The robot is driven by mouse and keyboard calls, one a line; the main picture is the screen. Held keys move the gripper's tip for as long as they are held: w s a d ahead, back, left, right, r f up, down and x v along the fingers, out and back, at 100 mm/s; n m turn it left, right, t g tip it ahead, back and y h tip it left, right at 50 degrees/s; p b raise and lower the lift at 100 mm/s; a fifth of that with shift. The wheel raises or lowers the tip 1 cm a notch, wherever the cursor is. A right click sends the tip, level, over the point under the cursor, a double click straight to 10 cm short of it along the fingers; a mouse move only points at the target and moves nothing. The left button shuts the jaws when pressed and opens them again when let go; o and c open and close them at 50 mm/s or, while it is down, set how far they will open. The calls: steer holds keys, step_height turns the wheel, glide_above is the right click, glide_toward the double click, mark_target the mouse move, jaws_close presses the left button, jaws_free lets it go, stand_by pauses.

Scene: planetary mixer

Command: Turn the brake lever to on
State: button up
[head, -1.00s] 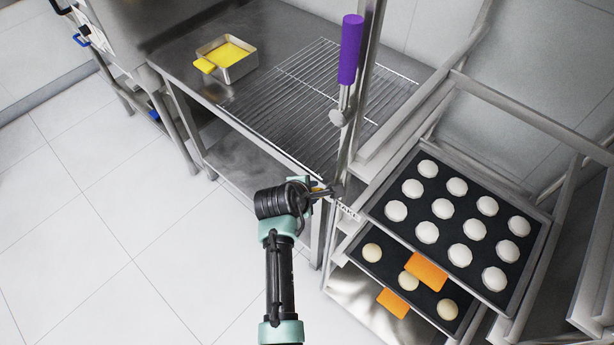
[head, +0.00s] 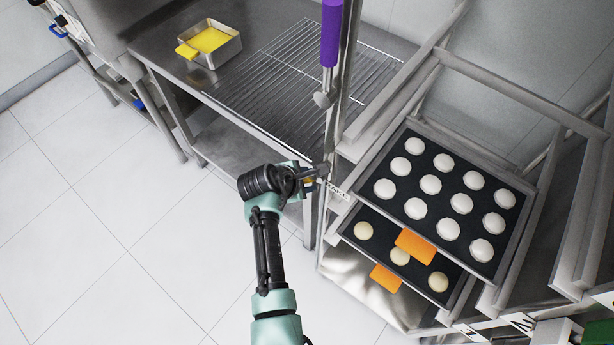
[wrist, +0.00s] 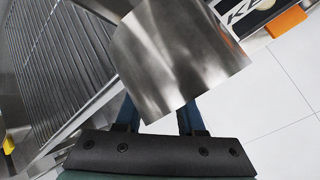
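A purple handle (head: 331,35) stands on a metal rod beside an upright post in the head view. I cannot tell whether it belongs to the brake lever. A partly hidden label (head: 338,190), which seems to read BRAKE, is just right of my gripper (head: 318,172); part of it also shows in the wrist view (wrist: 243,14). A brushed metal plate (wrist: 180,55) lies very close across my gripper (wrist: 162,115) in the wrist view and hides the fingertips. The two blue fingers stand apart. No grasp is visible, and contact with the plate is unclear.
A rack at the right holds a dark upper tray (head: 412,130) of pale rounds and a lower tray with orange tabs (head: 415,246). A steel table (head: 215,85) with a wire grid and a small yellow-filled pan (head: 211,41) stands behind. The tiled floor at left is clear.

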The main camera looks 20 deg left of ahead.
steer(key=shift+o, duration=1.1)
steer(key=shift+r, duration=0.1)
steer(key=v, duration=1.3)
